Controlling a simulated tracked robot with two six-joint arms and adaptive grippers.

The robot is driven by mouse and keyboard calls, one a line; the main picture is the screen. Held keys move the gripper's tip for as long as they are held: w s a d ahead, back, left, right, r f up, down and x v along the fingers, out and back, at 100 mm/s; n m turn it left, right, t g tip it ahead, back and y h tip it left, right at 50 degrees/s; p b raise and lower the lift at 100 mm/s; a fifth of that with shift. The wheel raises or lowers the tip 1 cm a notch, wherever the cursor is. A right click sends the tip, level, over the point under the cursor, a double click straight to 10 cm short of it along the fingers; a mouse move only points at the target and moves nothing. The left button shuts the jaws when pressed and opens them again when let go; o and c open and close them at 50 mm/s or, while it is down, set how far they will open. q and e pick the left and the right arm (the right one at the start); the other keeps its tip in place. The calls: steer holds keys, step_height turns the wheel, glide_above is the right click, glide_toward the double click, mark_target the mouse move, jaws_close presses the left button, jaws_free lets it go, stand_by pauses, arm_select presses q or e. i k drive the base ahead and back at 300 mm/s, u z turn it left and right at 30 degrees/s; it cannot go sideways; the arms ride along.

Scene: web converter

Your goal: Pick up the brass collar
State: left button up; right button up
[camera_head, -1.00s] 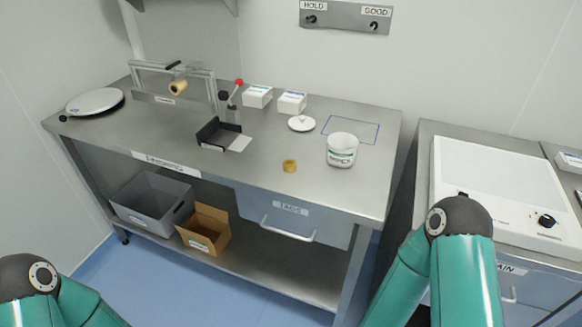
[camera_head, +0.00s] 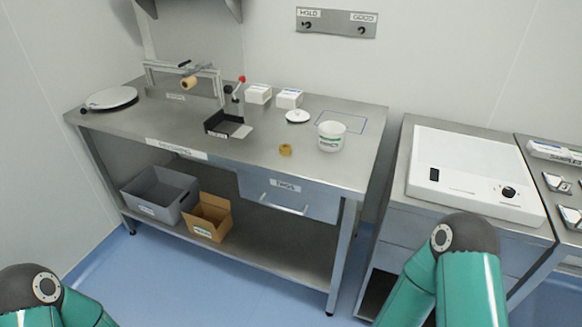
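The brass collar (camera_head: 286,150) is a small golden ring on the steel table (camera_head: 262,165), near its front edge and above the drawer labelled TAGS. It stands apart from the white tub to its right. Only the teal arm links of my two arms show, at the bottom left and bottom right. Neither gripper is in view. Both visible arm parts are well short of the collar.
A white tub (camera_head: 332,136), a white disc (camera_head: 297,116), white boxes (camera_head: 259,94) and a black tray (camera_head: 228,124) stand on the table. A roll stand (camera_head: 181,80) is at the back left. A white-topped cabinet (camera_head: 470,168) is right of the table. Blue floor (camera_head: 240,285) is clear in front.

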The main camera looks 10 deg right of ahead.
mark_target(285, 149)
steer(key=k, duration=0.7)
steer(key=u, duration=0.5)
steer(key=i, duration=1.65)
steer(key=z, duration=0.55)
